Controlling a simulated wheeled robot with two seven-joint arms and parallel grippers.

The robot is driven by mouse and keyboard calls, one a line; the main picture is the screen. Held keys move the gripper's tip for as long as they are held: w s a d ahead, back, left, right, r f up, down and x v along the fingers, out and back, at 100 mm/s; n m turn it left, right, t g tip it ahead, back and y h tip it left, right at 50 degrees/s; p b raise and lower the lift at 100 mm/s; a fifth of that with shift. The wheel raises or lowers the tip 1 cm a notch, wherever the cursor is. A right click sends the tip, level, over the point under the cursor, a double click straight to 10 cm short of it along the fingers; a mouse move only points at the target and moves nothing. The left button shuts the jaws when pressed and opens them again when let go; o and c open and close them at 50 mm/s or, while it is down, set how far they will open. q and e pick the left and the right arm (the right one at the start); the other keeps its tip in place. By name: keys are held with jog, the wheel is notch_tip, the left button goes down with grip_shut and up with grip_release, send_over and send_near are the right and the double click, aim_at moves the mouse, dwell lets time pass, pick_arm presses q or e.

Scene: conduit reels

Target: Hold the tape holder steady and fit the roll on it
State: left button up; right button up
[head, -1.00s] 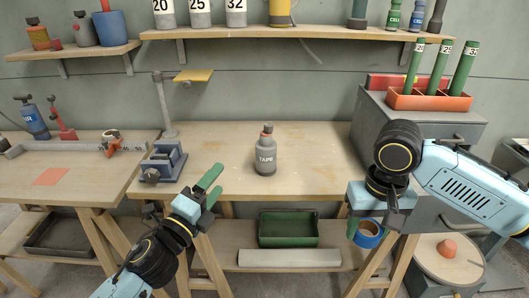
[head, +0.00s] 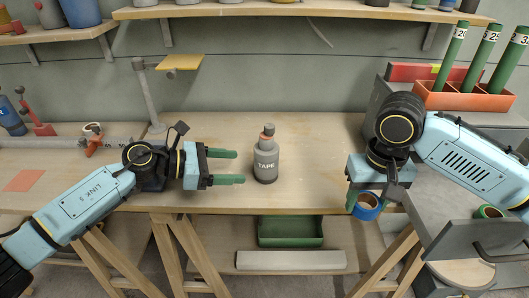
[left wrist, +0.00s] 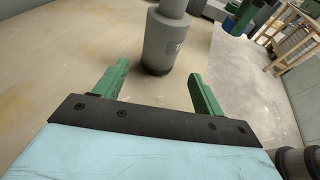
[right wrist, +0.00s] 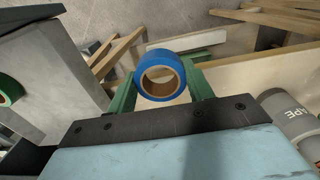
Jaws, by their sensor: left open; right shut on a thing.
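The tape holder (head: 266,160) is a grey bottle-shaped stand marked TAPE, upright on the wooden workbench. It also shows in the left wrist view (left wrist: 165,42), ahead of the fingertips. My left gripper (head: 241,167) is open, its green fingers level and pointing at the holder from the left, apart from it. My right gripper (right wrist: 160,88) is shut on the blue tape roll (right wrist: 147,66). In the head view the roll (head: 368,209) hangs below the right gripper, off the bench's front right. The roll's hole is visible in the right wrist view.
A grey cabinet (head: 440,160) stands right of the bench, with an orange tray (head: 440,99) of green tubes on top. A green roll (head: 488,212) lies in its drawer. A post with a yellow plate (head: 180,62) stands behind my left arm. The bench right of the holder is clear.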

aim_at(262, 167)
pick_arm(q)
jog(key=b+x, duration=0.2)
jog(key=x, duration=0.6)
jog(key=shift+d, duration=0.15)
jog(key=c, duration=0.6)
jog(key=shift+c, duration=0.2)
